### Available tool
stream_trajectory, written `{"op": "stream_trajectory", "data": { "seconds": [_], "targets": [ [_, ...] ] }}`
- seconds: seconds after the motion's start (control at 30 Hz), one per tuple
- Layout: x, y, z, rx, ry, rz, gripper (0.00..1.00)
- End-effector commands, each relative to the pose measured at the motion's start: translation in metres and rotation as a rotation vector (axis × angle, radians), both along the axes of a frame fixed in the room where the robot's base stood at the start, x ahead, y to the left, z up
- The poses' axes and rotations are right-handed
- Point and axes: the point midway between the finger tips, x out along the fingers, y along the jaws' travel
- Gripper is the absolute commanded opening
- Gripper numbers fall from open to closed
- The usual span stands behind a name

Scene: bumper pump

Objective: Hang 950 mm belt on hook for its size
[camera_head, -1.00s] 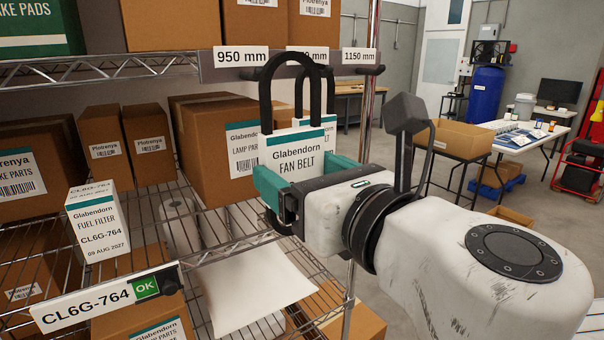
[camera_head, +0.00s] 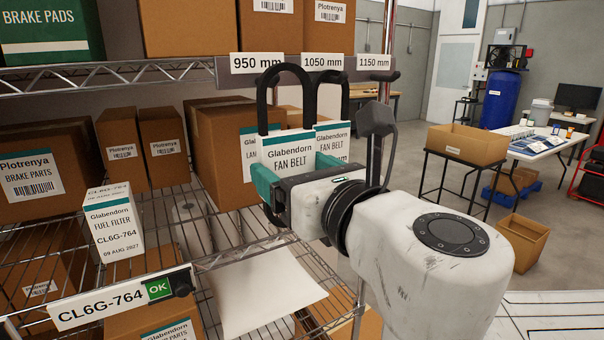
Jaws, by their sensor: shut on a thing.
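My gripper (camera_head: 296,178), with teal fingers, is shut on a fan belt in a white Glabendorn sleeve (camera_head: 288,151). The belt's black loop (camera_head: 262,100) stands upright above the sleeve. Its top lies in front of the rail, between the 950 mm label (camera_head: 257,62) and the 1050 mm label (camera_head: 322,62). The 950 mm hook is hidden or merges with the black loop, so I cannot tell whether they touch. A second sleeved fan belt (camera_head: 333,137) shows partly behind, under the 1050 mm label. The 1150 mm hook (camera_head: 386,76) looks bare.
The wire shelf (camera_head: 195,262) holds cartons, a Fuel Filter box (camera_head: 115,221) and a white packet (camera_head: 262,293).

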Motion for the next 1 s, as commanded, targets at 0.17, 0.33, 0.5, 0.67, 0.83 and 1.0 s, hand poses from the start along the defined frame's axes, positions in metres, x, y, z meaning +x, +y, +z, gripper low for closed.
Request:
{"op": "stream_trajectory", "data": {
  "seconds": [0.17, 0.33, 0.5, 0.67, 0.83, 1.0],
  "targets": [
    [0.008, 0.006, -0.001, 0.001, -0.001, 0.000, 0.45],
    [0.016, 0.011, -0.001, 0.001, -0.001, 0.000, 0.45],
    [0.023, 0.016, -0.002, 0.001, -0.001, 0.000, 0.45],
    [0.031, 0.021, -0.002, 0.001, -0.001, 0.000, 0.45],
    [0.038, 0.026, -0.002, 0.001, -0.001, 0.000, 0.45],
    [0.045, 0.031, -0.006, 0.001, 0.000, 0.000, 0.45]
  ]
}}
